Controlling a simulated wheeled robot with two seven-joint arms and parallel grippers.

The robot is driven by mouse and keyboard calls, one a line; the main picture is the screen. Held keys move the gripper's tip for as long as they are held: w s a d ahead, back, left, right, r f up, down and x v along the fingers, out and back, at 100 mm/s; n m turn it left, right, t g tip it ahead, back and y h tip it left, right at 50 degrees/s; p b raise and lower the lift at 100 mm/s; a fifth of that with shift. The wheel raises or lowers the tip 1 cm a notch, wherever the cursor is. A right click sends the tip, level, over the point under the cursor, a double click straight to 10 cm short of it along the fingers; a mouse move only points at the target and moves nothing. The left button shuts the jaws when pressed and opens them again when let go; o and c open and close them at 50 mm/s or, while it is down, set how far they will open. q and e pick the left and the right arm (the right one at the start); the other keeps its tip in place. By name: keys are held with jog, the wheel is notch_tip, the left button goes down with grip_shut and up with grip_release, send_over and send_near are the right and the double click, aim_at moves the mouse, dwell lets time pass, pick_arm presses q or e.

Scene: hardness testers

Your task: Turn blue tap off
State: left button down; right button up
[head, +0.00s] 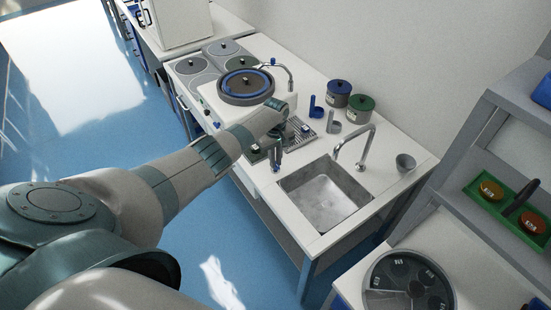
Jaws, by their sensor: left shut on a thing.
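My left arm reaches in from the left to the counter. Its left gripper (277,163) points down over the front of the counter, just left of the sink (326,194). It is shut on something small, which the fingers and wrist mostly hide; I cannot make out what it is. A silver curved tap (357,148) stands behind the sink, and another silver spout (287,70) rises behind the large pot. An upright blue L-shaped piece (315,107) stands beside a similar grey one (333,123). I cannot tell if the blue piece is a tap. My right gripper is not in view.
A large blue-rimmed round pot (247,88) stands left of my wrist. A blue-lidded jar (339,92) and a green-lidded jar (360,108) are near the wall. A grey cup (405,162) sits right of the sink. A shelf with a green tray (508,207) stands at the right.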

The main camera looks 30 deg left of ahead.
pick_arm(q)
jog(key=shift+n, duration=0.6)
jog(key=c, duration=1.8)
grip_release()
jog(key=shift+r, duration=0.15)
notch_tip(320, 180, up, 17)
jog(key=b, duration=0.4)
